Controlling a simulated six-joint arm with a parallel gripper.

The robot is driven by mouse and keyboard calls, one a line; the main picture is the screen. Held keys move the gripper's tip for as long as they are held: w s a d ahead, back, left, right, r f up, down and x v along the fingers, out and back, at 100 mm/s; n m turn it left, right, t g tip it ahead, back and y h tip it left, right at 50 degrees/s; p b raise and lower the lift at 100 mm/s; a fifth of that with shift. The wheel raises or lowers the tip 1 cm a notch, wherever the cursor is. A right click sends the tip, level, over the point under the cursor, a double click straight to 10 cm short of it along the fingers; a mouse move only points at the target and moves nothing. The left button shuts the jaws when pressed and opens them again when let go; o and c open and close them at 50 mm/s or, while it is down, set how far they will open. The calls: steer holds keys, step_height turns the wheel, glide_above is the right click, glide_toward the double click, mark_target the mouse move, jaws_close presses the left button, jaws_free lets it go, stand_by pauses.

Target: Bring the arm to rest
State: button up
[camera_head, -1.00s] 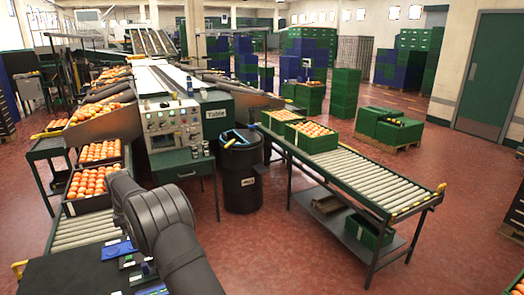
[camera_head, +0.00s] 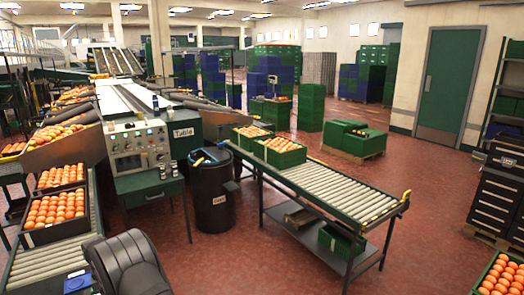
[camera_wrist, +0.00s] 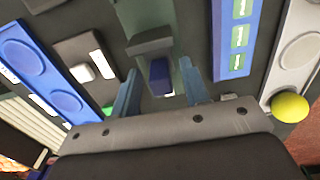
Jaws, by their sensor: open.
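My gripper (camera_wrist: 160,92) shows in the wrist view with its two blue-grey fingers apart and nothing held between them. Beneath it is a dark surface (camera_wrist: 62,24) with blue panels (camera_wrist: 62,100) and (camera_wrist: 234,38) at the sides. A small dark block with a blue face (camera_wrist: 160,74) lies between and beyond the fingers; I cannot tell its distance from them. In the head view only a dark, rounded part of my arm (camera_head: 128,265) shows at the bottom left. The gripper is out of that view.
A roller conveyor (camera_head: 320,185) holds green crates of oranges (camera_head: 280,152) at its far end. A black bin (camera_head: 212,195) stands beside the control panel (camera_head: 138,145). Orange crates (camera_head: 55,215) sit on the left rollers. A yellow-green ball (camera_wrist: 290,106) shows at right in the wrist view. Red floor lies open.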

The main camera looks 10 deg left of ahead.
steer(key=shift+s, duration=0.1)
steer(key=shift+s+a, duration=0.2)
steer(key=shift+a, duration=0.05)
step_height(320, 180, up, 18)
step_height(320, 180, down, 18)
steer(key=shift+r, duration=0.1)
steer(key=shift+w+d, duration=0.5)
steer(key=shift+w, duration=0.05)
step_height(320, 180, up, 17)
steer(key=w+d, duration=0.3)
steer(key=d, duration=1)
steer(key=shift+w+d+f, duration=0.2)
steer(key=shift+d+f, duration=0.15)
steer(key=shift+f, duration=0.05)
